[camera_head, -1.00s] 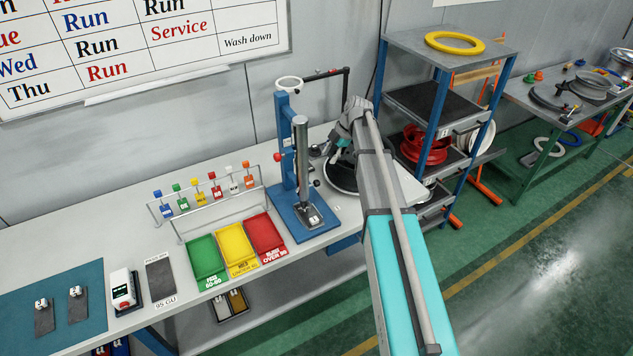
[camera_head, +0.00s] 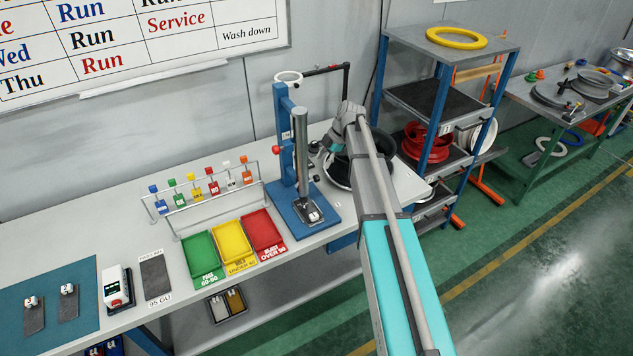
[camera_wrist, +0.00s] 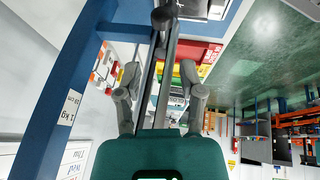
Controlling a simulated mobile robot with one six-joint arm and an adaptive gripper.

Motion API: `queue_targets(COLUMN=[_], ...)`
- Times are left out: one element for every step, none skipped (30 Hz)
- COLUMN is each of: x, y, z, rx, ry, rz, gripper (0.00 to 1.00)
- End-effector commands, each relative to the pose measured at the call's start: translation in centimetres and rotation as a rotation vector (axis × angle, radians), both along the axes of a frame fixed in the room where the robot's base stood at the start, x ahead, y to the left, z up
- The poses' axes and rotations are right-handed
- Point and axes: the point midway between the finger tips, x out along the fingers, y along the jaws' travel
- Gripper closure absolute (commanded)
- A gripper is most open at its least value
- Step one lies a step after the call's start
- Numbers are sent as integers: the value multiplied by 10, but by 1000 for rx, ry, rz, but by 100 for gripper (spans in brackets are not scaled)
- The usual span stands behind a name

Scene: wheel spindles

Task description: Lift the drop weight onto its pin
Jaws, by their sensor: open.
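The drop tester stands on the bench with a blue base plate (camera_head: 325,222), a blue column (camera_head: 286,140) and an upright steel tube (camera_head: 301,150). A black knob (camera_head: 316,179) shows low beside the tube; it also seems to show at the top of the wrist view (camera_wrist: 162,18). I cannot tell the drop weight apart from the tube. A red knob (camera_head: 277,149) sits on the column's left side; I cannot tell whether it is the pin. My gripper (camera_wrist: 160,68) is open, with a finger on each side of the tube's line of sight. Contact is not clear. My arm hides much of it in the head view.
Green (camera_head: 203,258), yellow (camera_head: 233,246) and red (camera_head: 264,233) trays and a rack of coloured tags (camera_head: 203,190) stand left of the tester. A dark round part (camera_head: 343,172) lies behind my arm. A blue shelf unit (camera_head: 446,100) stands to the right.

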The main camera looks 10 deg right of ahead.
Motion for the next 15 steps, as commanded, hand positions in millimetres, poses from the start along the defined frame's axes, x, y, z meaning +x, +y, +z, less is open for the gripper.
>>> queue_targets(x=[0,0,1,1,1,1,1,1,2,2,2,2,2,2,3], y=[2,3,5,6,7,9,10,11,13,14,15,16,17,18,20], z=[-8,-11,-14,-16,-18,-21,-24,-26,-29,-31,-34,-37,-39,-42,-45], rx=[0,0,0,0,0,0,0,0,0,0,0,0,0,0,0], ry=[0,0,0,0,0,0,0,0,0,0,0,0,0,0,0], rz=[1,1,1,1,1,1,1,0,0,0,1,0,1,1,1], gripper=[50,50,50,50,50,50,50,50,50,50,50,50,50,50,50])
